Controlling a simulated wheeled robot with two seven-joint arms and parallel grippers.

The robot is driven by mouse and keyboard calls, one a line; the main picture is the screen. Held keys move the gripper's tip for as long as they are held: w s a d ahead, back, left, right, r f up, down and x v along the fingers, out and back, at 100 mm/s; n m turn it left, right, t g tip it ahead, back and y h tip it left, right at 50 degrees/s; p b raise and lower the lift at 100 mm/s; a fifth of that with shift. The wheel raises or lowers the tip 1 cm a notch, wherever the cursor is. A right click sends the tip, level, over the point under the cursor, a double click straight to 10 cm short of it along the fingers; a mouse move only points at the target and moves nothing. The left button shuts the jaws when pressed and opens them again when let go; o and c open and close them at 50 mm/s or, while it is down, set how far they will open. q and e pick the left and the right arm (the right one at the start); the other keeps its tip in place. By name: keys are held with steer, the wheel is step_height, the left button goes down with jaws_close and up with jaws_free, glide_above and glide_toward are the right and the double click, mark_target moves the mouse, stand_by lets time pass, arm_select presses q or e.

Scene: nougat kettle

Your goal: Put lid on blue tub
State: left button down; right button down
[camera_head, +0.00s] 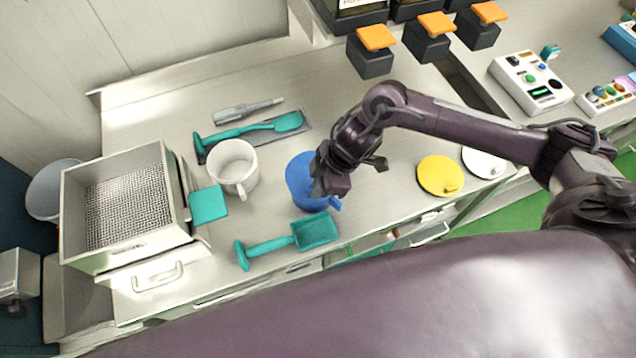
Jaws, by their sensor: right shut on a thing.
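The blue tub (301,189) stands on the steel counter, right of the white tub. My right gripper (322,186) is shut at its right side and covers part of its top. The exact grip point and whether a lid lies on this tub are hidden. A yellow lid (436,172) with a small knob lies flat on the counter to the right. A white lid (484,160) lies beyond it, partly behind my right arm. My left gripper is not in view.
An open white tub (232,166) stands left of the blue one. A teal scoop (316,231) lies close in front, and a teal spatula (288,122) lies behind. A metal box with mesh (127,208) stands left. Control boxes (531,80) are at right.

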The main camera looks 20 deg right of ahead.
stand_by(0.3)
steer(key=c, duration=0.9)
jaws_free()
steer(key=shift+c, duration=0.2)
steer(key=shift+r+p, duration=0.8)
steer(key=shift+r, duration=2.65)
steer(key=shift+s, duration=0.1)
